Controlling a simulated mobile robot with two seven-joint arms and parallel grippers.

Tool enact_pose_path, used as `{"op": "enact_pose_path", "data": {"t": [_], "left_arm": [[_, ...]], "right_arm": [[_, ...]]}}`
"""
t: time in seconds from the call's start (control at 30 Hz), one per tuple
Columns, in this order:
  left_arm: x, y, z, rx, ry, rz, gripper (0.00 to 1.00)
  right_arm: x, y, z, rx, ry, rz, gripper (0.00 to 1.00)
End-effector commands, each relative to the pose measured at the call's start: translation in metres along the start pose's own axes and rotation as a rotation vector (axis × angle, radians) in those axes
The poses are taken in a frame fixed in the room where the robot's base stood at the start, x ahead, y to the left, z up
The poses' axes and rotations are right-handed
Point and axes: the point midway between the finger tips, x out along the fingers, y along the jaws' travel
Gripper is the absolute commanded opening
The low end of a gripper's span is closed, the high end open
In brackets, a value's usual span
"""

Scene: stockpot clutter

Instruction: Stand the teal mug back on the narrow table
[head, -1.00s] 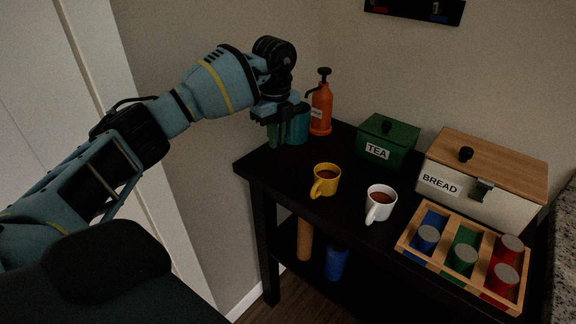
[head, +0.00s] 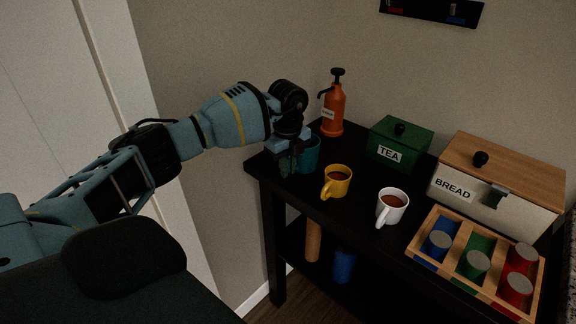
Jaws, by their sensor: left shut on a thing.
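The teal mug (head: 311,155) is at the far left corner of the narrow black table (head: 367,231), partly hidden behind my left gripper. My left gripper (head: 289,168) points down and is shut on the mug's near left side. The mug looks upright and close to the tabletop; I cannot tell whether its base touches. My right gripper is not in view.
A yellow mug (head: 340,181) and a white mug (head: 396,203) with brown contents stand nearby. An orange pump bottle (head: 333,108), green TEA box (head: 412,140), BREAD box (head: 520,197) and wooden tray (head: 452,275) of coloured cylinders fill the back and right.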

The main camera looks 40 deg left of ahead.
Motion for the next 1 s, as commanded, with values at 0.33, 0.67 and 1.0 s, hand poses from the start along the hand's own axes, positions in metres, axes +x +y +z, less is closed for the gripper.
{"op": "enact_pose_path", "data": {"t": [0.33, 0.67, 1.0], "left_arm": [[0.001, -0.001, 0.000, 0.000, 0.000, -0.004, 0.00], [0.002, -0.001, 0.000, 0.000, 0.000, -0.002, 0.33], [-0.024, -0.002, 0.000, 0.000, -0.001, -0.007, 0.33]], "right_arm": [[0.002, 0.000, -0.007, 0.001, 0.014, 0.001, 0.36], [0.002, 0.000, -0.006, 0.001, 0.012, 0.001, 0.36], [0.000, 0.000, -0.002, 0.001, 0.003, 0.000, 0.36]]}}
